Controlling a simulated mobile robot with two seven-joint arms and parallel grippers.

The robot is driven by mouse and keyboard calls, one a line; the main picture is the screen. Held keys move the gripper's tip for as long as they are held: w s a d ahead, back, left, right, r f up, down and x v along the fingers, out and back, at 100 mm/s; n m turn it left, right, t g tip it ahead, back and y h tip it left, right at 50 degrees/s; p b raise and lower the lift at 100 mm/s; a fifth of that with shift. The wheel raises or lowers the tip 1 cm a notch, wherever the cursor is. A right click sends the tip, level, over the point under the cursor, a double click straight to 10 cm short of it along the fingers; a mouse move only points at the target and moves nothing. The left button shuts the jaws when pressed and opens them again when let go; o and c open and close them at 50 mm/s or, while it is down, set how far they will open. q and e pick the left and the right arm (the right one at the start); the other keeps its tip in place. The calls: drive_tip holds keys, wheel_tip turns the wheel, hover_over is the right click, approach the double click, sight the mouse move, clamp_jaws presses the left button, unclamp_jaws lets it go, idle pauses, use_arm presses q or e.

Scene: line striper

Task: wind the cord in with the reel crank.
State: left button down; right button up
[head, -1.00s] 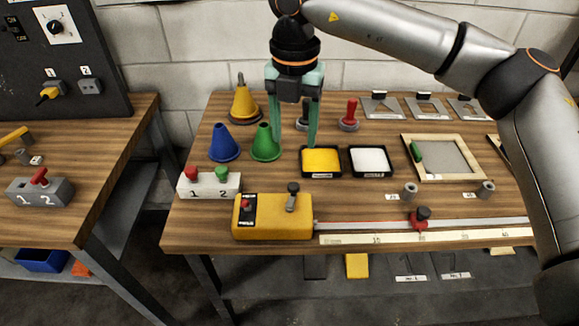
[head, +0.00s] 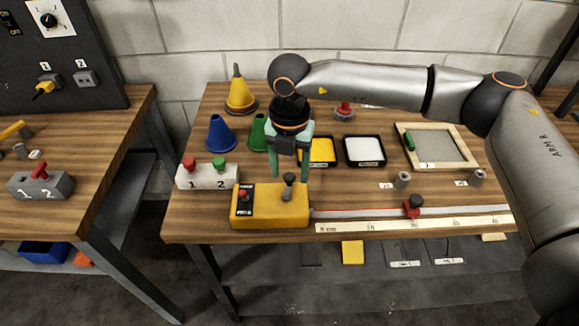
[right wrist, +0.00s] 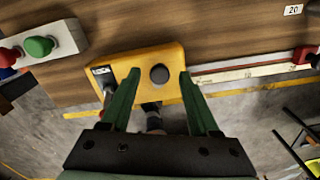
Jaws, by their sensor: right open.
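The yellow reel box (head: 262,213) sits at the front left of the wooden table. Its crank, with a dark round knob (head: 289,179), stands on the right part of the top. The knob also shows in the right wrist view (right wrist: 159,74). My right gripper (head: 290,174) is open and points down at the box. In the right wrist view its green fingers (right wrist: 160,76) appear on either side of the knob; contact is not visible. A thin red line, perhaps the cord (head: 355,211), runs from the box to a red and black slider (head: 412,206). My left gripper is out of view.
A white block with red and green buttons (head: 207,180) stands just left of the box. Blue (head: 220,135) and green (head: 257,134) cones and yellow (head: 322,151) and white (head: 366,150) trays stand behind. A ruler (head: 430,225) lies along the front edge.

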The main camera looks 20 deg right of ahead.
clamp_jaws()
idle(0.3)
idle(0.4)
